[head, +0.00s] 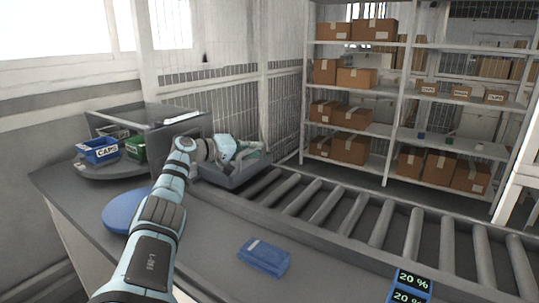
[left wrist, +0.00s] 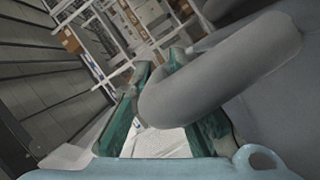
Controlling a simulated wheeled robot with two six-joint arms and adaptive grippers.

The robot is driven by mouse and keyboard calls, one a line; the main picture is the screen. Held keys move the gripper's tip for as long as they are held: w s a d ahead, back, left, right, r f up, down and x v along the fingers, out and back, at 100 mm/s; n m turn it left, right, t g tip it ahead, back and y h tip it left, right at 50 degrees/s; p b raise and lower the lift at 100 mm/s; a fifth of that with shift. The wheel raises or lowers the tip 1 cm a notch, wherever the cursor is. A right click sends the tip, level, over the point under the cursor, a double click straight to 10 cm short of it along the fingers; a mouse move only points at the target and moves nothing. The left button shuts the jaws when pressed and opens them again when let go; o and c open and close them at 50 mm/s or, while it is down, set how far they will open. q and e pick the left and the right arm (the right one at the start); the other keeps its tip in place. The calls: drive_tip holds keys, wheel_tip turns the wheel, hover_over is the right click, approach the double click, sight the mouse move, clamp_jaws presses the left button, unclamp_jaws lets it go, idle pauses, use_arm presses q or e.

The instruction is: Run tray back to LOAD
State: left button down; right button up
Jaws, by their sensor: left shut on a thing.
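The grey tray (head: 256,168) sits at the far left end of the roller conveyor (head: 340,212), close to a grey box-like housing (head: 178,139). My left gripper (head: 236,150) is at the tray and partly covers it. In the left wrist view my left gripper (left wrist: 172,105) has its teal fingers closed around a thick grey rounded bar (left wrist: 222,68), which looks like part of the tray. Something pale lies below the fingers in that view. The tray's near side and contents are mostly hidden. I see no LOAD label. My right gripper is not in view.
Rollers to the right of the tray are bare. A blue packet (head: 265,257) and a blue disc (head: 120,211) lie on the counter. A blue CAPS bin (head: 98,152) and a green bin (head: 135,147) stand at left. A 20 % display (head: 411,282) is at lower right.

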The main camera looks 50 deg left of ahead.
use_arm(q)
drive_tip(key=shift+a+r, duration=0.15)
drive_tip(key=shift+a, duration=0.05)
drive_tip(key=c, duration=2)
unclamp_jaws()
drive_tip(key=o, duration=0.3)
drive_tip(key=shift+s+a, duration=0.1)
drive_tip(key=shift+s, duration=0.05)
drive_tip(key=shift+o, duration=0.7)
drive_tip(key=shift+f, duration=0.2)
